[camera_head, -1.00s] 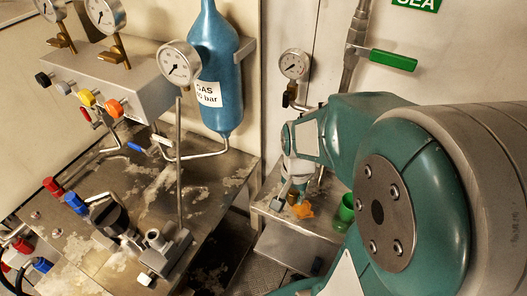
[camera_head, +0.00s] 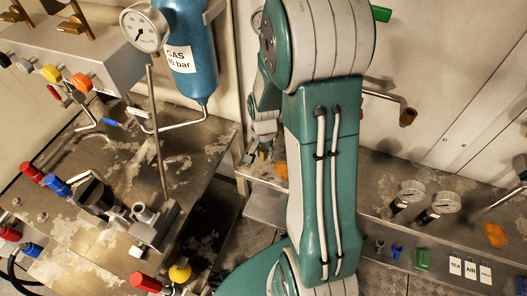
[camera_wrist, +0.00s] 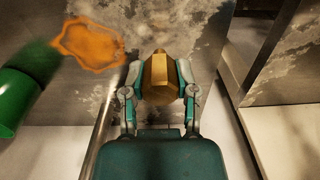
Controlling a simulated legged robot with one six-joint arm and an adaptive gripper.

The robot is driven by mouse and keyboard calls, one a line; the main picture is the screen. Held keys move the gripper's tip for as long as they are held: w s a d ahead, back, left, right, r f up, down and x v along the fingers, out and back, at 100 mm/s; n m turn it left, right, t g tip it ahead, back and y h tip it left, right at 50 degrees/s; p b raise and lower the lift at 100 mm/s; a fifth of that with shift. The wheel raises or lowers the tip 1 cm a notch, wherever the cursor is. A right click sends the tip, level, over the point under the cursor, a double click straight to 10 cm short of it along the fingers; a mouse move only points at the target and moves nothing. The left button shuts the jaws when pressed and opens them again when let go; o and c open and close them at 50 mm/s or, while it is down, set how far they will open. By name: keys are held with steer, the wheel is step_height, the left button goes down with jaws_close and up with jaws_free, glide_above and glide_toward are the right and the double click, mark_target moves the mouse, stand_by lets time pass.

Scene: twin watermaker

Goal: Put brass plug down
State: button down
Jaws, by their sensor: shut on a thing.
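The brass plug (camera_wrist: 158,72) is faceted with a narrower tip, and sits between both fingers of my gripper (camera_wrist: 160,80) in the wrist view. My gripper is shut on it. A stained metal shelf (camera_wrist: 185,28) lies beyond the plug; I cannot tell whether the plug touches it. In the head view, my gripper (camera_head: 262,148) is small, near the left end of the shelf by the wall, and the plug is hard to make out there.
An orange wavy-edged piece (camera_wrist: 90,42) and a green cup (camera_wrist: 18,100) are left of the plug. Gauges (camera_head: 411,192) stand on the shelf at right.

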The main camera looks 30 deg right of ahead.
mark_target(263, 150)
steer(key=shift+f, duration=0.2)
steer(key=shift+c, duration=1.9)
jaws_free()
step_height(263, 150, up, 12)
steer(key=shift+f, duration=0.2)
steer(key=s+a+r+n+t, duration=0.5)
steer(key=s+a+r+n, duration=0.5)
steer(key=s+r, duration=0.3)
steer(key=shift+a+r+t, duration=0.3)
steer(key=shift+a+r, duration=0.35)
steer(key=shift+r, duration=0.15)
